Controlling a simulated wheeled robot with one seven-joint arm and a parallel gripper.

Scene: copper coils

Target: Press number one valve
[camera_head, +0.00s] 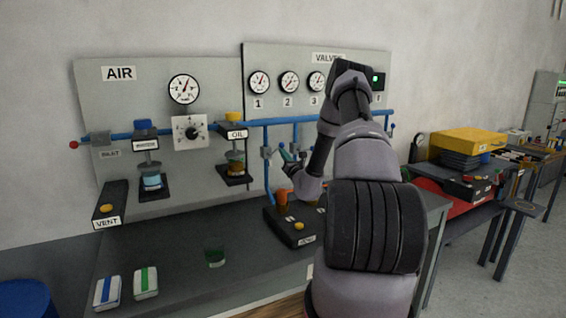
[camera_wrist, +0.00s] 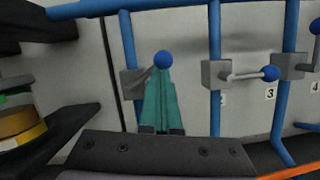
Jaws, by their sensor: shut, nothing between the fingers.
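The leftmost valve, which seems to be number one, is a grey block (camera_head: 267,152) on a blue vertical pipe below gauge 1. In the wrist view its block (camera_wrist: 133,83) carries a lever slanting up to the right, ending in a blue ball knob (camera_wrist: 163,59). My gripper (camera_head: 285,153) is beside this valve in the head view. In the wrist view its teal fingers (camera_wrist: 161,83) are shut together and empty, their tips just below the knob. I cannot tell whether they touch it. The fingers hide part of the pipe and lever area.
Another valve (camera_wrist: 217,73) stands to the right with its lever nearly level, and a further valve (camera_wrist: 290,67) beyond. A dark box with orange knobs (camera_head: 292,228) sits below my gripper. My arm hides part of the valve panel (camera_head: 247,62).

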